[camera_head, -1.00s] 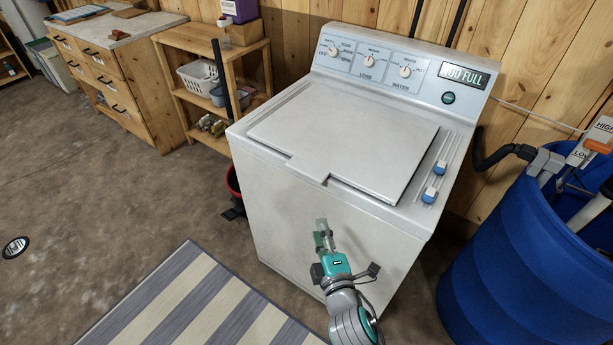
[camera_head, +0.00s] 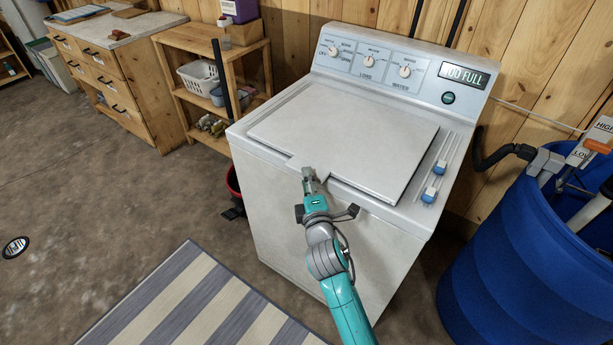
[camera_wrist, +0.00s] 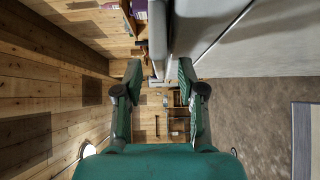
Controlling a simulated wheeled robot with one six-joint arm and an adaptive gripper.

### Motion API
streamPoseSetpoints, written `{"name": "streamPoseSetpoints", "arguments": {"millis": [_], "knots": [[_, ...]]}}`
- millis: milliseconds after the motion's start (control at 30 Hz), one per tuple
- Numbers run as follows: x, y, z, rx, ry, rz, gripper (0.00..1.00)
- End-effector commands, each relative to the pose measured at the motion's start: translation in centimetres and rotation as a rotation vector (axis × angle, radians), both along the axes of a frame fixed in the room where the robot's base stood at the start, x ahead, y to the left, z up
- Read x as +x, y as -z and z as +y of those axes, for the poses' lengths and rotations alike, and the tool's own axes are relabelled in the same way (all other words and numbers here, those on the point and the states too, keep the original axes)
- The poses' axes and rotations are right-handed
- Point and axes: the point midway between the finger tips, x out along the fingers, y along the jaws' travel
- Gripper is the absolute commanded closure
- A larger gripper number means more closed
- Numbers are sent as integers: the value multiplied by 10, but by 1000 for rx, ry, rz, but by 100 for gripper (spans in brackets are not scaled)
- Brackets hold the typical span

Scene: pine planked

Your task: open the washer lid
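The white top-loading washer (camera_head: 290,205) stands against the wall, and its lid (camera_head: 350,130) lies flat and shut. My gripper (camera_head: 309,172) is at this notch, with the arm reaching up from the front. In the wrist view, my gripper (camera_wrist: 158,78) has its two fingers apart with nothing held between them. The pale washer surfaces (camera_wrist: 255,45) fill the upper right there, and the right finger overlaps their edge. I cannot tell whether a finger touches the lid.
A control panel (camera_head: 400,68) with dials rises behind the lid. Blue sliders (camera_head: 435,181) sit right of it. A blue barrel (camera_head: 525,250) stands close on the right. A wooden shelf (camera_head: 205,95) is at left. A striped rug (camera_head: 200,305) lies in front.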

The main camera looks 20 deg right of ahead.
Motion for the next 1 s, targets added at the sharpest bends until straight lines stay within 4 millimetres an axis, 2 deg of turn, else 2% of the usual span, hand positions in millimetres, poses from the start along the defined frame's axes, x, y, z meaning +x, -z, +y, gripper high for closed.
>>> {"name": "streamPoseSetpoints", "arguments": {"millis": [200,500,533,667,700,1000], "knots": [[16,0,-3,1,0,1,60],[18,0,-3,1,0,0,60],[18,0,-3,1,0,0,63],[18,0,-3,1,0,0,95],[18,0,-3,1,-1,0,100],[18,-1,-3,2,0,2,100]]}}
